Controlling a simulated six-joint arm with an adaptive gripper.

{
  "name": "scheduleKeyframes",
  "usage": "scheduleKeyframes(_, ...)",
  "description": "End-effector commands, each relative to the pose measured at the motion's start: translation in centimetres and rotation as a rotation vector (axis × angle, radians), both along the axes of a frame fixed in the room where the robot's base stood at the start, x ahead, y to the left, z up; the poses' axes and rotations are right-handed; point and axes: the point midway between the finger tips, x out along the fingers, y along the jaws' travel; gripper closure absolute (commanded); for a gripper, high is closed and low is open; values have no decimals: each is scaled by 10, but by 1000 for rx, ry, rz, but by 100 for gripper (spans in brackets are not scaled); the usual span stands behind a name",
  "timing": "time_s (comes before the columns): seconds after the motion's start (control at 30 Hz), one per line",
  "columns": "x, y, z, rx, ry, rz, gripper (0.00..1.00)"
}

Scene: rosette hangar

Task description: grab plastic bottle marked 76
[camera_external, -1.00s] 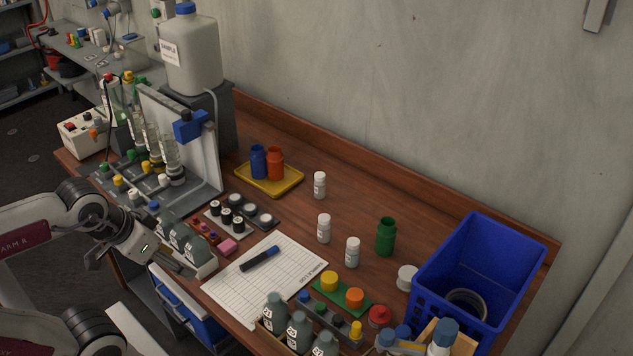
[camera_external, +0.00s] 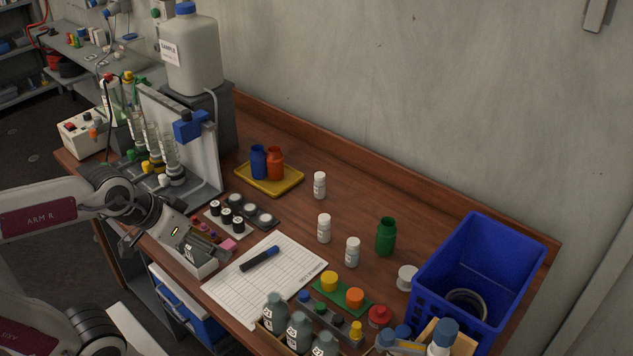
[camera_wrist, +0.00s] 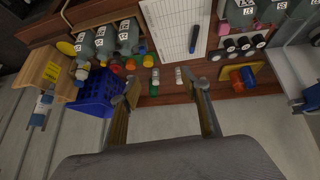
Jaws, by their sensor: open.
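Several grey bottles with white number labels stand in two groups along the front of the bench. One group (camera_external: 298,328) is at the front in the external view and shows at the upper left of the wrist view (camera_wrist: 105,40). The other group is mostly hidden behind my arm in the external view, and shows at the top right of the wrist view (camera_wrist: 264,10). The labels are too small to tell which bottle is marked 76. My gripper (camera_external: 207,258) is at the left bottle rack. In the wrist view, its fingers (camera_wrist: 166,88) are apart with nothing held between them.
A paper sheet (camera_external: 290,286) with a marker (camera_external: 260,258) lies mid-bench. White bottles (camera_external: 324,228), a green bottle (camera_external: 386,237) and a yellow tray (camera_external: 250,184) stand behind. A tall blue bin (camera_external: 430,262) is at the right, a tube stand (camera_external: 203,165) at the left.

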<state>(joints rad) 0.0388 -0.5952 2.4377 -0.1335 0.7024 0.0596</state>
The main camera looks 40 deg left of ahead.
Motion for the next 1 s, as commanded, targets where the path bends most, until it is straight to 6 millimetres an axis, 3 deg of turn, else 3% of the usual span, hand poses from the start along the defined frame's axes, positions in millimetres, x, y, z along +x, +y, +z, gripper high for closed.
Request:
scheduleKeyframes(0.5,130,-46,19,-137,-183,15,54)
scheduleKeyframes(1.0,242,-61,7,-182,-337,138,54)
